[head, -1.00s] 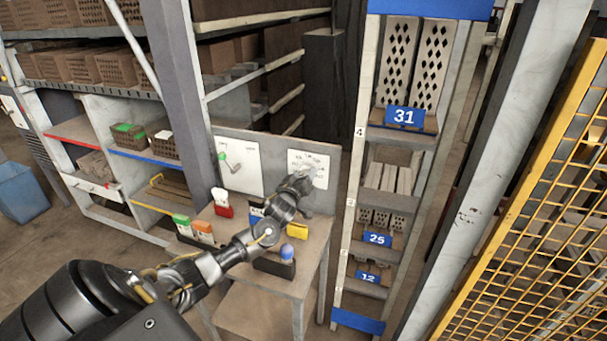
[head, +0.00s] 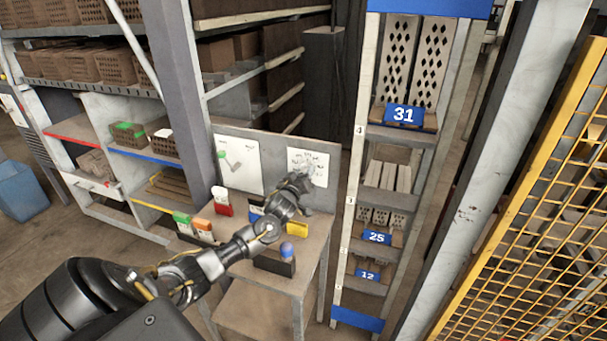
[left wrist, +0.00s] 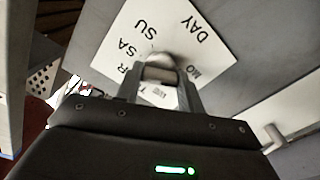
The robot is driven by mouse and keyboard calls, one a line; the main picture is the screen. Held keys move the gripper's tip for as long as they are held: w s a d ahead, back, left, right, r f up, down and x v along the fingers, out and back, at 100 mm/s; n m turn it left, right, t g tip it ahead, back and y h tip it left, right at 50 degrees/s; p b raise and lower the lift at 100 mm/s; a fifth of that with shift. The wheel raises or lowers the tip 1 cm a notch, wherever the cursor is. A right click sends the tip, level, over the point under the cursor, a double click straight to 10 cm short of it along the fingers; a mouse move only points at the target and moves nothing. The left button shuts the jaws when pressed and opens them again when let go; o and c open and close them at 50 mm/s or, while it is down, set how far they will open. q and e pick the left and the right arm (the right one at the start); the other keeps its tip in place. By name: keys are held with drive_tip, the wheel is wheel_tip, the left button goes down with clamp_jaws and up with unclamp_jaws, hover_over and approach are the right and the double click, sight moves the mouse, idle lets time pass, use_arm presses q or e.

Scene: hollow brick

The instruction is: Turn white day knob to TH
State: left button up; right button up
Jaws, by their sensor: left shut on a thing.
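The day plate (head: 320,158) is a white sheet with small lettering on the grey upright panel behind the bench. In the left wrist view the day plate (left wrist: 200,50) reads DAY, with MO, SU, SA and part of another label visible around the dial. The white knob (left wrist: 158,57) stands at the middle of the plate, mostly hidden by the fingers. My left gripper (left wrist: 165,76) is shut on it, one finger on either side. In the head view my left gripper (head: 307,177) covers the knob and the lower part of the plate. The TH label is hidden. My right gripper is not in view.
A second white plate (head: 238,163) with a green-tipped lever is left of the day plate. Red, green, orange, yellow and blue items stand on the bench (head: 262,288) below my arm. A numbered brick rack (head: 400,190) stands close on the right.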

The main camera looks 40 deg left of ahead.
use_arm(q)
drive_tip(key=m, duration=0.2)
drive_tip(key=shift+m, duration=0.3)
drive_tip(key=m, duration=0.2)
drive_tip(key=shift+m+p, duration=0.3)
drive_tip(key=shift+m, duration=0.1)
drive_tip(key=m, duration=0.6)
drive_tip(key=shift+r+p, duration=0.1)
drive_tip(key=shift+p, duration=0.2)
drive_tip(key=m, duration=0.5)
drive_tip(key=shift+m+p, duration=0.3)
drive_tip(key=shift+m, duration=0.1)
drive_tip(key=m, duration=0.3)
drive_tip(key=shift+m+p, duration=0.35)
drive_tip(key=shift+m, duration=1.35)
drive_tip(key=o, duration=1)
